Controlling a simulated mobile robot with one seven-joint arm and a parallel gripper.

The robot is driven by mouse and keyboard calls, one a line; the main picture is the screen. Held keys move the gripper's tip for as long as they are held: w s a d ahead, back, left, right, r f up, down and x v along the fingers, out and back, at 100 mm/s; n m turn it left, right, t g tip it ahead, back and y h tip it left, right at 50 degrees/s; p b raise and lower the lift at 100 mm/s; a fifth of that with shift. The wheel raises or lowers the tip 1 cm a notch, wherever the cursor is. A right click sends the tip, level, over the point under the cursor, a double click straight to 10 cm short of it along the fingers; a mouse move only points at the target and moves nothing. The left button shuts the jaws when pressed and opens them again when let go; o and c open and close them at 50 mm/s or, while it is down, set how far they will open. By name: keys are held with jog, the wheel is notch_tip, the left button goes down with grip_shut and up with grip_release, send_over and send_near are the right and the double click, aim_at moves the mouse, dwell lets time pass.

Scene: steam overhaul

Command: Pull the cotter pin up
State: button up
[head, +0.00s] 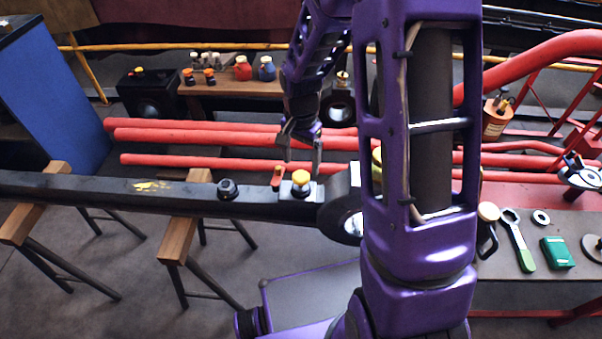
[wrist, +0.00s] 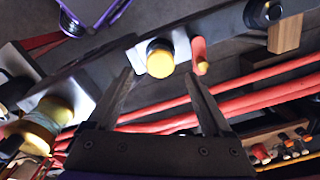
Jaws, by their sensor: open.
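A long black rod (head: 120,188) lies across wooden-topped trestles. On its right part a yellow-capped fitting (head: 301,178) stands on a pale block, with a small red upright piece (head: 277,177) just left of it. I cannot tell for sure which is the cotter pin; the red piece looks most like its handle. My gripper (head: 302,154) is open and empty, pointing down just above the yellow cap. In the wrist view the yellow cap (wrist: 160,60) shows beyond and between my fingertips (wrist: 160,78), and the red piece (wrist: 199,54) is by the right fingertip.
A round rod end (head: 347,218) is to the right, partly behind my arm. Red pipes (head: 200,143) run behind. A bench (head: 510,240) at right holds a green-handled wrench (head: 519,243) and a green box (head: 557,253).

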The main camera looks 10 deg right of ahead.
aim_at(301, 175)
jog(key=shift+f, duration=2.05)
grip_shut()
